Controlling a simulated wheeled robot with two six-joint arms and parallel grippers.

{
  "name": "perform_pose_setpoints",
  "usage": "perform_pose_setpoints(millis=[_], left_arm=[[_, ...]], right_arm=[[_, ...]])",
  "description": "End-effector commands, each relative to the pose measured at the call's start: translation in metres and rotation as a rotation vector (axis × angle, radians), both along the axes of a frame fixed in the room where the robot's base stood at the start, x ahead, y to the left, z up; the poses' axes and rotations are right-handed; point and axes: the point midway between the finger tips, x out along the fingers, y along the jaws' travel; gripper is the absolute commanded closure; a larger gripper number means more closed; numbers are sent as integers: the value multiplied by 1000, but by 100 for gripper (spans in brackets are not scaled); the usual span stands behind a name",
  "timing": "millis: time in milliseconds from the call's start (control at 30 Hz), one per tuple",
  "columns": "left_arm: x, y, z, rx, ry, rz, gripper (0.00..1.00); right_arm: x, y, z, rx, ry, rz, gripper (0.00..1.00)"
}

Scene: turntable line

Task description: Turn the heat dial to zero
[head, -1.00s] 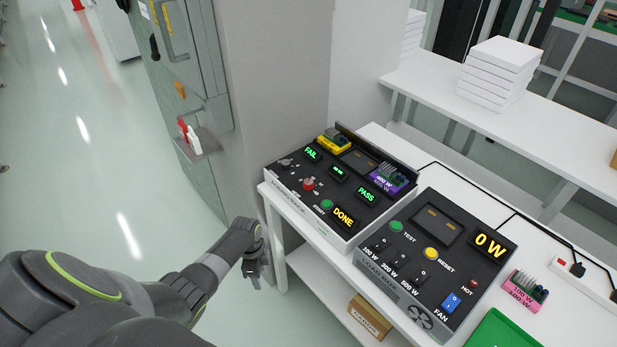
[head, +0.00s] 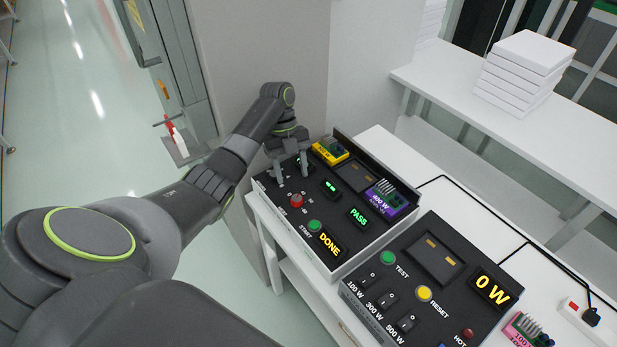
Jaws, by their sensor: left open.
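The left test box (head: 330,262) on the white bench carries a red dial (head: 296,201) with small marks around it. A dark knob at the box's far left corner is hidden now behind my gripper. I cannot read which one is labelled heat. My left gripper (head: 292,179) is open, fingers pointing down over that corner, just behind the red dial in the picture. I cannot tell whether its fingers touch the panel or straddle the dark knob. My right gripper is not in view.
The box also has a green START button (head: 314,226), a DONE display (head: 330,244), a PASS display (head: 359,217), a yellow module (head: 330,152) and a purple module (head: 388,201). A second console (head: 420,285) reading 0 W stands at right. A grey pillar rises behind.

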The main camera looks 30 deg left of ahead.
Motion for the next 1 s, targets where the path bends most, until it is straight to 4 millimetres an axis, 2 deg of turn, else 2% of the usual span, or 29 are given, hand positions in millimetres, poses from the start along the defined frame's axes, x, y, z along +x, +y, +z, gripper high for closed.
perform_pose_setpoints(millis=[100, 167, 333, 400, 500, 700, 833, 1000], left_arm=[[-1, 0, -1, -2, 0, -8, 49], [-2, -2, -6, -3, 1, -9, 49], [-8, -9, -29, -2, 2, -8, 49], [-11, -13, -34, -4, 3, -8, 49], [-14, -17, -48, -3, 3, -6, 49], [-18, -22, -65, -2, 2, -7, 49], [-18, -23, -68, -1, 0, -6, 49], [-18, -23, -68, -1, 0, -6, 50]], right_arm=[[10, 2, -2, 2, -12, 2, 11], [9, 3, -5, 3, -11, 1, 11], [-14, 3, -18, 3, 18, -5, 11], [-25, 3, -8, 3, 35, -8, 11], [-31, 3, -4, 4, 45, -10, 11], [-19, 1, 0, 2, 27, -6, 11], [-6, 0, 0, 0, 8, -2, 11], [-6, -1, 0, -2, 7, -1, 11]])
